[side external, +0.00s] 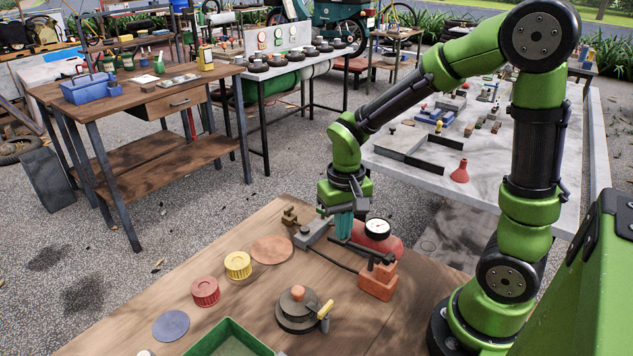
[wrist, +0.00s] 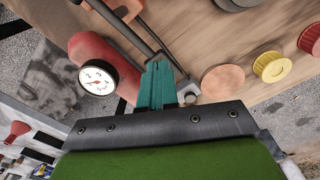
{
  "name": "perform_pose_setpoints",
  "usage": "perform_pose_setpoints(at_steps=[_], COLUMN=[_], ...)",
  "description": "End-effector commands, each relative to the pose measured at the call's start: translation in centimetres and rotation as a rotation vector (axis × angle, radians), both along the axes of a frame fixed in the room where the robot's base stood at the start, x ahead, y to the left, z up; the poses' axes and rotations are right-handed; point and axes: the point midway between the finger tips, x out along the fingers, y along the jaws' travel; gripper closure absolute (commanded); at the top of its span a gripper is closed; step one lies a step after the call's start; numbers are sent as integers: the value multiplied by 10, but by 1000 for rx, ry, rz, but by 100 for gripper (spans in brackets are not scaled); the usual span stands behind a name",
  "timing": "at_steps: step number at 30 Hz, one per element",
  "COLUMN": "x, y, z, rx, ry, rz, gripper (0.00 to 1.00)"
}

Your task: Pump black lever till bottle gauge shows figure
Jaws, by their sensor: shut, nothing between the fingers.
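My gripper (side external: 344,228) has teal fingers pointing down, shut and empty, at the free end of the black lever (side external: 362,250). In the wrist view the fingertips (wrist: 158,68) overlap the end of the black lever (wrist: 128,27); I cannot tell whether they touch. The red bottle (side external: 391,244) lies behind the lever. Its round white gauge (side external: 377,227) faces up. In the wrist view the gauge (wrist: 97,78) shows small figures and a red needle; its exact reading is too small to be sure of. The lever's other end is at an orange block (side external: 378,282).
A grey block (side external: 312,233) stands left of the fingers. A copper disc (side external: 271,249), yellow spool (side external: 238,265), red spool (side external: 205,292) and dark reel (side external: 298,308) sit on the wooden table. A green tray (side external: 225,341) is at the front edge.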

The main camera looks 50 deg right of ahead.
Motion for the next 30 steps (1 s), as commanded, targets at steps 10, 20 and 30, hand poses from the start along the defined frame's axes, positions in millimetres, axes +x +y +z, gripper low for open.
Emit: perform_pose_setpoints(at_steps=[10, 20, 30], x=[0, 1, 0], y=[0, 0, 0], z=[-18, 3, 37], rx=[0, 0, 0], ry=[0, -4, -4], rz=[0, 0, 1], gripper=[100, 100, 100])
